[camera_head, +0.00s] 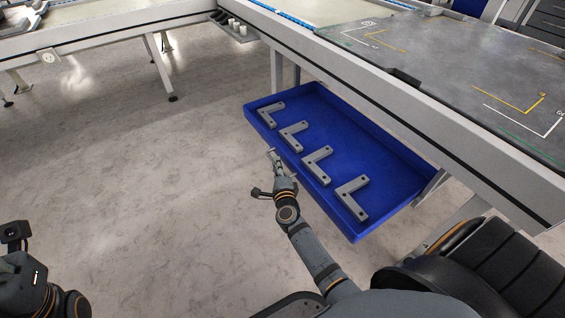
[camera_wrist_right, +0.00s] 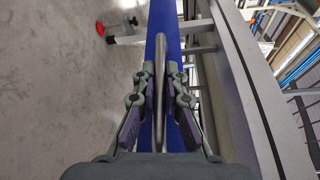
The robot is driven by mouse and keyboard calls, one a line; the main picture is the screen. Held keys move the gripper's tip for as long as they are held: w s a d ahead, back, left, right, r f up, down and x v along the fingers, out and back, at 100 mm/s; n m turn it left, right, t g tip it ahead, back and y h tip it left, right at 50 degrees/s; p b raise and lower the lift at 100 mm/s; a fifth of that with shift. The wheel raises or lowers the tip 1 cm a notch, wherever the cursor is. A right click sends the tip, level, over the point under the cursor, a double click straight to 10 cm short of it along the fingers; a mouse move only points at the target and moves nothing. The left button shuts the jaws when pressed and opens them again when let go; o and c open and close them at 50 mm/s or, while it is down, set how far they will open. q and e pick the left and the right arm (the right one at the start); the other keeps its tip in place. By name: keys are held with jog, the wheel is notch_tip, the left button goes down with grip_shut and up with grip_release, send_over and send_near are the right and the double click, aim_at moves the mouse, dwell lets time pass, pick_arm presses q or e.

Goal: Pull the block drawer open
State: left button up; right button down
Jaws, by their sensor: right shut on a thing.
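The blue drawer (camera_head: 350,135) is out from under the workbench, its inside in plain view. Several grey L-shaped blocks (camera_head: 318,163) lie in a row in it. My right gripper (camera_head: 275,158) is at the middle of the drawer's front side. In the right wrist view, my right gripper (camera_wrist_right: 160,75) has its fingers on both sides of a thin metal handle bar (camera_wrist_right: 158,50), shut on it. The blue drawer wall (camera_wrist_right: 172,20) is behind the bar. Of my left arm, only the wrist part shows at the lower left; its fingers are out of the picture.
The workbench (camera_head: 440,120) has a grey top with yellow and white corner marks, and its edge runs above the drawer. Another table (camera_head: 110,28) with legs stands at the upper left. The floor (camera_head: 150,170) left of the drawer is clear.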

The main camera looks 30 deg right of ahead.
dwell(0.3)
jog(key=c, duration=1.4)
grip_release()
jog(key=v, duration=0.7)
jog(key=shift+s, duration=0.3)
jog(key=shift+a, duration=0.15)
